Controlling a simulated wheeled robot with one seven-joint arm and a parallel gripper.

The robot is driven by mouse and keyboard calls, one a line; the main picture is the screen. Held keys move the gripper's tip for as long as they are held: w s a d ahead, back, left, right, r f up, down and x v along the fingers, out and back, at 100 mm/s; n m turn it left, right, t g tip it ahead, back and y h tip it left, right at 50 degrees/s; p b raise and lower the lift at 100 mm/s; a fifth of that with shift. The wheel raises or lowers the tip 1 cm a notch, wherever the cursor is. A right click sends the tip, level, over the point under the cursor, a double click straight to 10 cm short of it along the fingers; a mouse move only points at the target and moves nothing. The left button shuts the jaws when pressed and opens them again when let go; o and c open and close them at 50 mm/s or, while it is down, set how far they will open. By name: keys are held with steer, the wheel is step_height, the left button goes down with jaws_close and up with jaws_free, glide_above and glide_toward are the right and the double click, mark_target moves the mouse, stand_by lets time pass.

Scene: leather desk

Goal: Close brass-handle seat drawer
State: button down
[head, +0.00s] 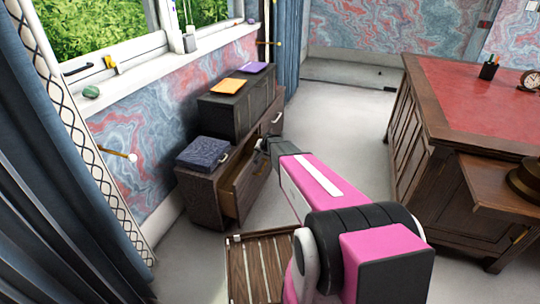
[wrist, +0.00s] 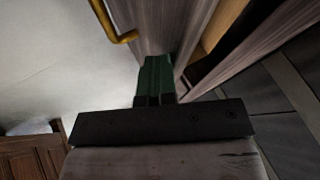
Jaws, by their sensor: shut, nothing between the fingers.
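The seat drawer (head: 248,188) is pulled out of the low dark wooden bench (head: 201,199) under the window, and its pale inside shows. In the wrist view, the brass handle (wrist: 117,27) is at the upper left on the grey-brown drawer front (wrist: 154,22), with a yellowish strip of the drawer's inside to the right. My gripper (head: 263,146) is by the drawer in the head view. Its green fingers (wrist: 155,75) are shut and empty, over the drawer front and right of the handle. I cannot tell whether they touch it.
A large red-topped desk (head: 463,95) stands at the right. A slatted wooden piece (head: 262,266) is low in front of me. Grey floor (head: 334,128) lies open between bench and desk.

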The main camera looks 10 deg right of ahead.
steer(key=w+a, duration=0.3)
steer(key=a, duration=0.2)
stand_by(0.3)
